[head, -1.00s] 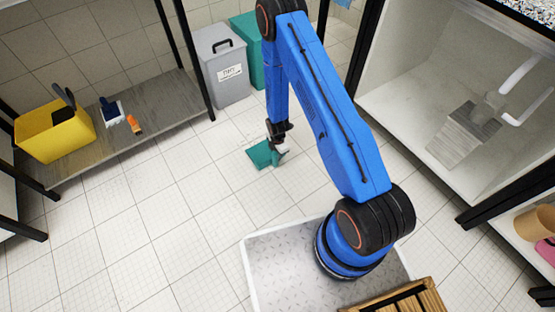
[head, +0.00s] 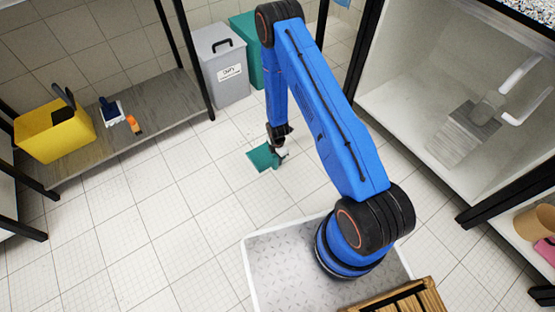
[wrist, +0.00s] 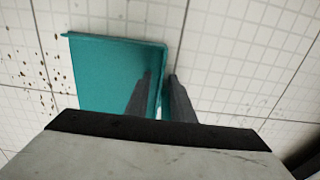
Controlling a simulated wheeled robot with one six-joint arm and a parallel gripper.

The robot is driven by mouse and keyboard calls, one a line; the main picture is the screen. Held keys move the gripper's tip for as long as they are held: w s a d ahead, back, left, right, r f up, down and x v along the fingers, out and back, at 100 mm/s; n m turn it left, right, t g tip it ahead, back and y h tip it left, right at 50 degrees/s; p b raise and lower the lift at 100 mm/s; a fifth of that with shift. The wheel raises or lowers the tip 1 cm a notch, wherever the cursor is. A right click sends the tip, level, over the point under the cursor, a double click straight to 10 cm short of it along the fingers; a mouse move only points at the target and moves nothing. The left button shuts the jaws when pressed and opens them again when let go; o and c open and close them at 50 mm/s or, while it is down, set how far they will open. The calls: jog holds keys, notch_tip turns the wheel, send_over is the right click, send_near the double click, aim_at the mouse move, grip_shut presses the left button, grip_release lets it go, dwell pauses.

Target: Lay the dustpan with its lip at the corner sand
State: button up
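The teal dustpan (head: 262,158) is at floor level, or just above it, in the middle of the head view. In the wrist view the dustpan (wrist: 110,75) fills the centre left, its flat pan facing the camera. My gripper (head: 279,156) is at the dustpan's right side. In the wrist view its fingers (wrist: 160,85) stand on either side of the pan's right wall and look closed on it. Brown sand grains (wrist: 40,75) are scattered on the tiles just left of the dustpan. I cannot tell whether the pan touches the floor.
A grey bin (head: 221,65) and a green bin (head: 247,45) stand behind. A low shelf (head: 165,105) at left holds a yellow tub (head: 55,135), a blue brush (head: 111,109) and an orange item (head: 133,124). The tiled floor in front is clear.

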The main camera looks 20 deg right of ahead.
notch_tip(320, 180, up, 33)
jog(key=w+d+m+t, duration=0.1)
jog(key=w+m, duration=0.1)
jog(key=m, duration=0.3)
jog(key=s+d+r+m+t, duration=0.1)
jog(key=s+r+m, duration=0.15)
jog(key=r, duration=0.65)
jog(key=s+d+r+m, duration=0.1)
jog(key=s+r+m, duration=0.15)
jog(key=r, duration=0.75)
jog(key=s+d+r+m+t, duration=0.1)
jog(key=s+r+m, duration=0.2)
jog(key=s+r, duration=0.4)
jog(key=s+d+r+m, duration=0.2)
jog(key=s+r, duration=0.5)
jog(key=s+r+m+t, duration=0.1)
jog(key=s+r+m, duration=0.2)
jog(key=s, duration=0.5)
jog(key=s+d+r+m, duration=0.1)
jog(key=s+r+m, duration=0.2)
jog(key=s, duration=0.5)
jog(key=shift+s+r+m+t, duration=0.2)
jog(key=shift+m+t, duration=0.1)
jog(key=shift+t, duration=0.1)
